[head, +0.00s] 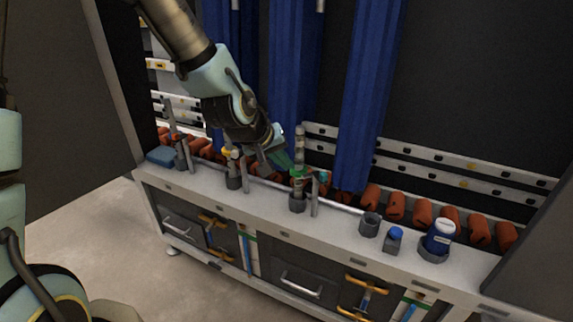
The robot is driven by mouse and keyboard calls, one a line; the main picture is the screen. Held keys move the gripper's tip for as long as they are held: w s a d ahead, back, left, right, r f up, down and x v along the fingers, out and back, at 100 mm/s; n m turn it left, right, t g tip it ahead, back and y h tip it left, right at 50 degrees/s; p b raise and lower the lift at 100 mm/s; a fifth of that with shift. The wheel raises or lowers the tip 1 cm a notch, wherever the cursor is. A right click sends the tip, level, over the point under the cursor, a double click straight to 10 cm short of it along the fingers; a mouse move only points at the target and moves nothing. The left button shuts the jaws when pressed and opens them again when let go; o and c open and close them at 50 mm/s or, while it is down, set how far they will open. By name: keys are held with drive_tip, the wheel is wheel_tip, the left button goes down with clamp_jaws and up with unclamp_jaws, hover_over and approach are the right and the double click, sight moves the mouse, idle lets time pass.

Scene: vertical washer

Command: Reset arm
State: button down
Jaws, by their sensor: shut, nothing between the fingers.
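My arm reaches down from the top of the head view. My gripper (284,162) is at its lower end, above the white bench top (335,215). It is shut and empty. It is close to a grey upright post with a green band (298,173) that stands in a dark cup on the bench; I cannot tell whether they touch. The fingertips are small and partly hard to see against the clutter.
Blue hanging strips (365,100) stand just behind the bench. Several orange rolls (395,207) line its back. A blue-and-white container (440,236) and a small blue bottle (394,238) stand at the right. A dark panel (70,90) is at the left; the floor (90,230) in front is clear.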

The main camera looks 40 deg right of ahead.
idle(0.4)
drive_tip(key=w+a+r+n+t+y, duration=0.15)
drive_tip(key=w+a, duration=0.35)
drive_tip(key=a, duration=0.6)
drive_tip(key=w+a+n+y, duration=0.1)
drive_tip(key=w+a+y, duration=0.25)
drive_tip(key=a, duration=0.65)
drive_tip(key=s+a+r+n+g+y, duration=0.1)
drive_tip(key=a, duration=0.8)
drive_tip(key=s+a+r+n+g+y+p, duration=0.1)
drive_tip(key=a+r, duration=0.1)
drive_tip(key=a, duration=0.7)
drive_tip(key=shift+s+a, duration=0.35)
drive_tip(key=shift+a, duration=0.05)
